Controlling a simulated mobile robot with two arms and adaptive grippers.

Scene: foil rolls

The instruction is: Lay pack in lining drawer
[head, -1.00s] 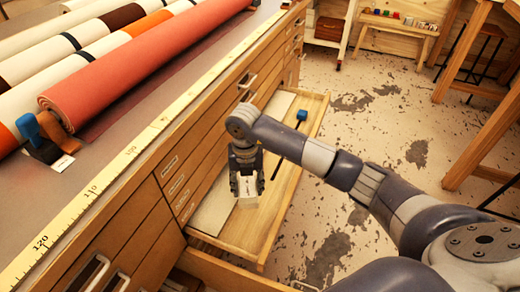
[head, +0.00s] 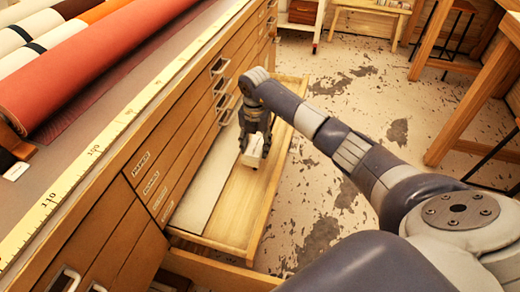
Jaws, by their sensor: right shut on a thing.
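My right gripper (head: 255,150) is shut on a small white pack (head: 252,158). It holds the pack over the open wooden drawer (head: 240,206), above its bare wood floor. I cannot tell whether the pack touches the floor. A long pale strip (head: 203,188) lies along the cabinet side of the drawer, to the left of the pack. The drawer's far part is partly hidden behind my right arm. My left gripper is not in view.
The wooden cabinet (head: 110,225) with several shut drawers stands at left. On its top lie a red roll (head: 90,75), paler rolls and a yellow measuring strip (head: 95,150). Another drawer edge (head: 215,268) sticks out nearer me. The worn floor (head: 330,215) is open at right.

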